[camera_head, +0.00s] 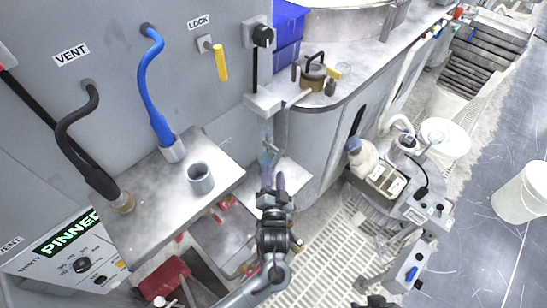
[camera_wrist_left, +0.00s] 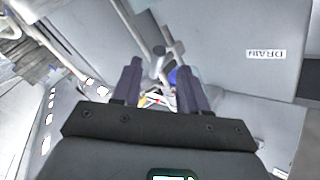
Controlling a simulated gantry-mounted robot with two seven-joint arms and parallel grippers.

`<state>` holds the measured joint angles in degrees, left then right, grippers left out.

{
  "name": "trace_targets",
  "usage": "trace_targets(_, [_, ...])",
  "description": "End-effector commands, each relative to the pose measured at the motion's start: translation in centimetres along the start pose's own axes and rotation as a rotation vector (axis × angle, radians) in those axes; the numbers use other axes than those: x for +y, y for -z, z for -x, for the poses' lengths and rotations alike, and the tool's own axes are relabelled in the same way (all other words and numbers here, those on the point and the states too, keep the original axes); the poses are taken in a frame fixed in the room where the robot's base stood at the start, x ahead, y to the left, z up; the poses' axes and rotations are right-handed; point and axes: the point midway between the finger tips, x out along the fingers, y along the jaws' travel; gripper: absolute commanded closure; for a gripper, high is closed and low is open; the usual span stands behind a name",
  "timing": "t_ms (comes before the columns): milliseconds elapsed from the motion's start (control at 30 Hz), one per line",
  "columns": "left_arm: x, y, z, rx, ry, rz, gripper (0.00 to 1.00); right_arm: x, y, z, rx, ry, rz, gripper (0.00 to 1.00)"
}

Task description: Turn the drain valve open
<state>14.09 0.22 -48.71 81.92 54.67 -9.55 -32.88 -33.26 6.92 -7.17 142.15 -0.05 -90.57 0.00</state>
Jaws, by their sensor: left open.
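The drain valve (camera_head: 268,146) is a grey metal fitting on a pipe below the counter, in the middle of the head view. In the left wrist view the valve's metal handle and stem (camera_wrist_left: 158,52) show just beyond the fingertips, left of an upside-down DRAIN label (camera_wrist_left: 265,54). My left gripper (camera_head: 272,179) is open, with its two purple-grey fingers pointing at the valve. In the wrist view the fingers (camera_wrist_left: 160,76) stand apart on either side of the fitting's line. I cannot tell whether they touch it. My right gripper is not clearly seen.
A steel shelf (camera_head: 157,210) with an empty cup (camera_head: 200,178) and hose ends is on the left. A round-edged counter (camera_head: 345,88) overhangs at the upper right of the valve. A grated floor (camera_head: 322,232) and a cart with a bottle (camera_head: 362,158) lie to the right.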

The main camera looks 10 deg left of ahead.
Motion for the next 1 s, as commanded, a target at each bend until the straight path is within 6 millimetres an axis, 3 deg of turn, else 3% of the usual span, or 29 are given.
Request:
trace_targets(100, [0.0, 0.1, -2.2, 0.004, 0.003, 0.002, 0.57, -0.4, -1.0, -1.0, -0.018, 0.010, -0.009, 0.57])
trace_targets(400, [0.1, 0.1, -6.0, 0.004, 0.001, 0.002, 0.57, 0.1, -0.4, -1.8, 0.003, -0.001, -0.009, 0.57])
trace_targets(867, [0.0, 0.2, -7.1, 0.003, 0.000, 0.003, 0.57, 0.3, -0.6, -2.0, 0.000, -0.009, 0.002, 0.57])
trace_targets(1000, [0.0, 0.2, -7.1, 0.003, 0.000, 0.003, 0.74, 0.3, -0.6, -2.0, 0.000, -0.008, 0.001, 0.57])
